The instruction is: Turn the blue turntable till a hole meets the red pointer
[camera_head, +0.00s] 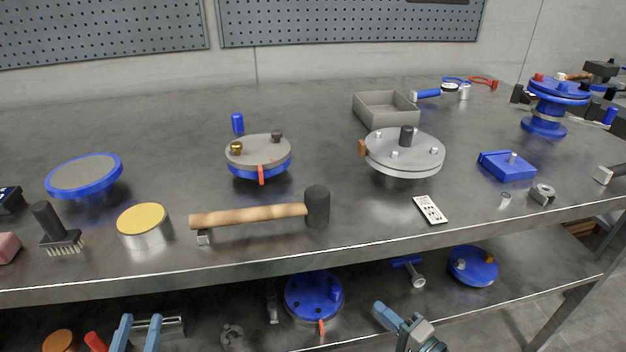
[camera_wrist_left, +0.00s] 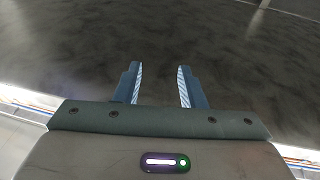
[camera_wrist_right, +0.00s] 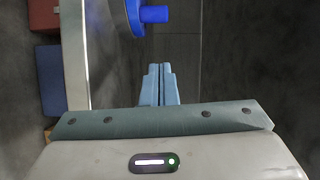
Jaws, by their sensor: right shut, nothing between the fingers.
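The blue turntable (camera_head: 308,291) is a dark blue disc with several small holes and a knob. It sits on the lower shelf, below the bench's front edge. A red pointer (camera_head: 321,327) stands at its near rim; I cannot tell whether a hole lines up with it. My right gripper (camera_head: 381,309) is shut and empty, to the right of the turntable and apart from it; it also shows in the right wrist view (camera_wrist_right: 160,66). My left gripper (camera_head: 141,325) is open and empty, well to the left; its fingers are apart in the left wrist view (camera_wrist_left: 160,68).
A grey-topped disc with blue base (camera_head: 258,153) and its own red pointer stands on the bench. A hammer (camera_head: 250,215) lies near the front edge. On the lower shelf, a blue-handled tool (camera_head: 411,269) and another blue disc (camera_head: 473,266) sit right of the turntable.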

